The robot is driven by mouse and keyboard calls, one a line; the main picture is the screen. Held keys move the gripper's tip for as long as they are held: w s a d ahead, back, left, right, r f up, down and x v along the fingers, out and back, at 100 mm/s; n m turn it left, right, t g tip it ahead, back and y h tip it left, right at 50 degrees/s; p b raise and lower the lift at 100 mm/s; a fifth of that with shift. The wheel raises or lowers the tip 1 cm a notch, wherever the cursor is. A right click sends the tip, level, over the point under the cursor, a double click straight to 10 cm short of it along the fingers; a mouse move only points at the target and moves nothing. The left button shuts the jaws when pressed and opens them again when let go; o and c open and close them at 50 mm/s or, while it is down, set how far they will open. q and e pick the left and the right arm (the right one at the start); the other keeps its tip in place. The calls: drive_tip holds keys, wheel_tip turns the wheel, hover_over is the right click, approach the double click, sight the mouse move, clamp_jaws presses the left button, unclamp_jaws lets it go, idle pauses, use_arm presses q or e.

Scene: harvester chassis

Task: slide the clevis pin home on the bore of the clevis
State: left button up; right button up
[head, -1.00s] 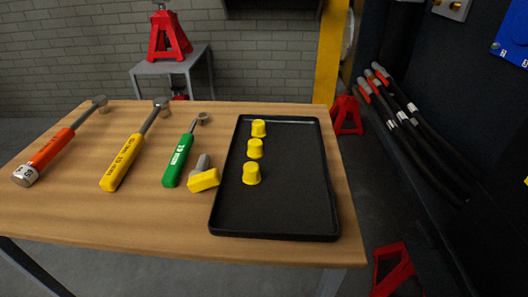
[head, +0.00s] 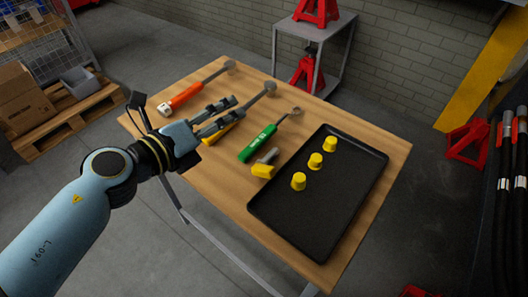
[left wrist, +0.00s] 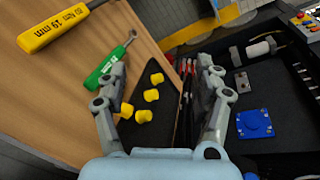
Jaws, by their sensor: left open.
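The likely clevis pin (head: 265,165), a grey shank with a yellow block-shaped head, lies on the wooden table between the green-handled tool and the black tray. My left gripper (head: 237,109) is open and empty above the table, over the yellow-handled wrench and apart from the pin. In the left wrist view its fingers (left wrist: 162,64) are spread wide, with yellow pieces showing between them beyond. I cannot make out the clevis or its bore for certain; the dark panel (left wrist: 285,85) in that view carries a pale cylinder (left wrist: 260,48) and a small grey bracket (left wrist: 241,82). My right gripper is not in view.
Three yellow caps (head: 315,160) stand in the black tray (head: 290,235). Orange (head: 186,96), yellow (left wrist: 52,30) and green (head: 258,143) handled tools lie on the table. A blue plate (left wrist: 254,123) sits on the panel. Red jack stands (head: 467,143) are beyond the table.

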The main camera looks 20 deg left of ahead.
use_arm(q)
wheel_tip(320, 180, down, 2)
drive_tip(key=s+d+m+g+h, duration=0.1)
drive_tip(key=d+m+g, duration=0.1)
drive_tip(key=m, duration=0.2)
drive_tip(key=m+g, duration=0.4)
approach(262, 167)
drive_tip(key=shift+w+d+f+y, duration=0.2)
drive_tip(key=shift+w+d+f, duration=0.25)
drive_tip(key=shift+w, duration=0.15)
drive_tip(key=shift+w+d+f+y, duration=0.2)
drive_tip(key=shift+w+d+f, duration=0.2)
drive_tip(key=shift+w, duration=0.25)
drive_tip(key=x, duration=0.6)
drive_tip(key=shift+s+d+f, duration=0.1)
drive_tip(key=shift+s, duration=0.1)
drive_tip(key=c, duration=1.2)
